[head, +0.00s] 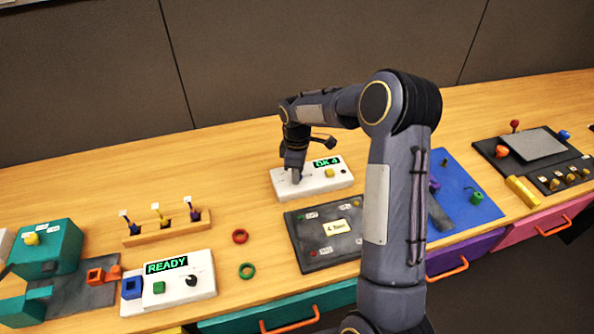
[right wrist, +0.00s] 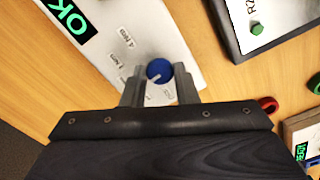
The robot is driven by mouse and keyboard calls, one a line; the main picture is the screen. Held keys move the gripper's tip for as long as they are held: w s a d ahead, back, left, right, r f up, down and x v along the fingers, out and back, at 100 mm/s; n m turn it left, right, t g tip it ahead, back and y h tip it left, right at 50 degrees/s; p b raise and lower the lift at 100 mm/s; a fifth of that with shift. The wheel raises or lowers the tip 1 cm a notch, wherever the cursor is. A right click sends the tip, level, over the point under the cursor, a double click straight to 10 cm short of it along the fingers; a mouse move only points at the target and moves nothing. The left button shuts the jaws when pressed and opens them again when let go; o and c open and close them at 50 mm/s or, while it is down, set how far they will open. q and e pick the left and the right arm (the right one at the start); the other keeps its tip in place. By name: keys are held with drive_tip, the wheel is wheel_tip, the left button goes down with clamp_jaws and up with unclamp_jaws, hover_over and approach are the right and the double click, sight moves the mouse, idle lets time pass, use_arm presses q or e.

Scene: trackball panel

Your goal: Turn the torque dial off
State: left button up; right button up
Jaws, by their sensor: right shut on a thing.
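The torque dial (right wrist: 159,71) is a round blue knob with a pale pointer line. It sits on a white box (head: 338,184) with a green display that reads "OK" and part of another character. Small printed labels ring the dial in the right wrist view. My right gripper (right wrist: 160,85) reaches down over the left end of this box, its two fingers on either side of the dial and shut on it. In the head view the right gripper (head: 293,176) hides the dial. A yellow button (head: 329,173) is on the same box. My left gripper is not in view.
A dark panel (head: 316,262) lies just in front of the box. A red ring (head: 240,236) and a green ring (head: 246,270) lie to its left. A white "READY" box (head: 196,287) stands at front left. The wood behind the box is clear.

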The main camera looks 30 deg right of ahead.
drive_tip(key=n, duration=0.3)
drive_tip(key=shift+r+n, duration=0.1)
drive_tip(key=shift+n, duration=0.2)
drive_tip(key=n+p, duration=0.1)
drive_tip(key=n, duration=0.2)
drive_tip(key=shift+n, duration=0.3)
drive_tip(key=n, duration=0.3)
drive_tip(key=shift+n+p, duration=0.3)
drive_tip(key=shift+p, duration=0.1)
drive_tip(key=shift+n+p, duration=0.35)
drive_tip(key=shift+n, duration=1.25)
drive_tip(key=o, duration=1)
